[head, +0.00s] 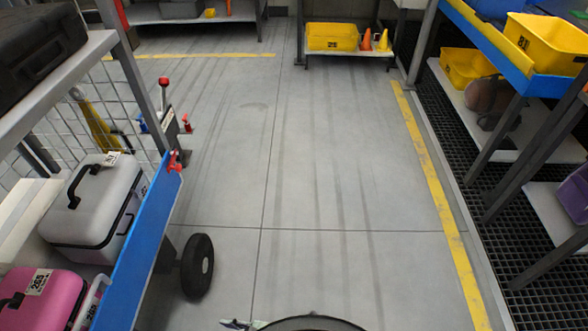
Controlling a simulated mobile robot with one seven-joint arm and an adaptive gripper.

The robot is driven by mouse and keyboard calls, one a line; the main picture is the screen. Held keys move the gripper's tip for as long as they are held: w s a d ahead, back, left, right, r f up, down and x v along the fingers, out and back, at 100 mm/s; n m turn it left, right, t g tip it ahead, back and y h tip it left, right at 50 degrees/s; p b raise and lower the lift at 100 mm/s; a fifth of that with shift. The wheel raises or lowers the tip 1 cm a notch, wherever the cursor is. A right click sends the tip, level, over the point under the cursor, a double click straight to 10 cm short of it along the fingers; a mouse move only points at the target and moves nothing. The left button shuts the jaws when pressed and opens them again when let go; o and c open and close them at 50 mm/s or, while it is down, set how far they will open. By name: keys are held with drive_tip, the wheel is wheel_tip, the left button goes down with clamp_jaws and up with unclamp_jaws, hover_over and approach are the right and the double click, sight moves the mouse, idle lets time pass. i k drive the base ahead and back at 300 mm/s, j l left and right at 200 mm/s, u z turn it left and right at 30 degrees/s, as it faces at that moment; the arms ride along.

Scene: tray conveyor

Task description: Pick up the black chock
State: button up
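I cannot clearly make out the black chock in the head view. A dark, low shape (498,116) lies on the lower shelf at the right, against a brown rounded object (487,96). It is too small and shaded to tell whether it is a chock. My gripper cannot be made out. Only a dark curved edge and a small pale green piece show at the bottom edge, and these look like parts of my own body.
A blue-sided conveyor (128,255) with a white case (92,205) and a pink case (42,300) runs along the left. A black wheel (197,266) stands beside it. Yellow bins (333,37) and orange cones stand at the back. The middle floor is clear.

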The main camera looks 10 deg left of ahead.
sight(506, 143)
drive_tip(key=z, duration=1.05)
